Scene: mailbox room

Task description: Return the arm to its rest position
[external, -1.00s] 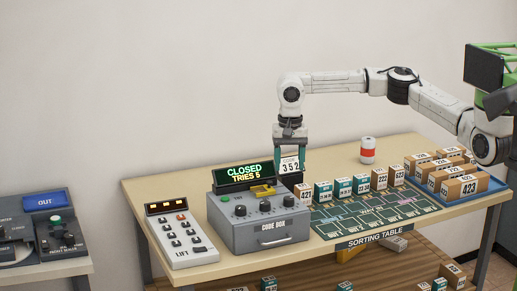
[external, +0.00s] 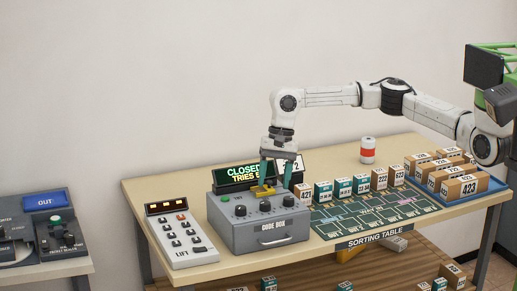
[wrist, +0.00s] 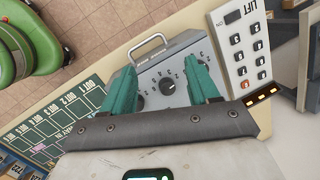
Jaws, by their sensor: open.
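My gripper (external: 276,174) is open and points down over the back of the grey code box (external: 268,235), in front of its display. The display (external: 236,175) reads CLOSED and TRIES 5, and my fingers partly cover it. In the wrist view my two teal fingers (wrist: 150,92) stand apart on either side of a black knob (wrist: 168,87) on the code box, with nothing held. Whether they touch the box is unclear. My white arm reaches in from the right, bent above the table.
A lift keypad (external: 180,234) is left of the code box. Numbered parcels (external: 361,184) line the sorting mat (external: 372,214). A blue tray (external: 497,182) holds more at the right. A red and white can (external: 367,150) stands behind. The back left of the table is clear.

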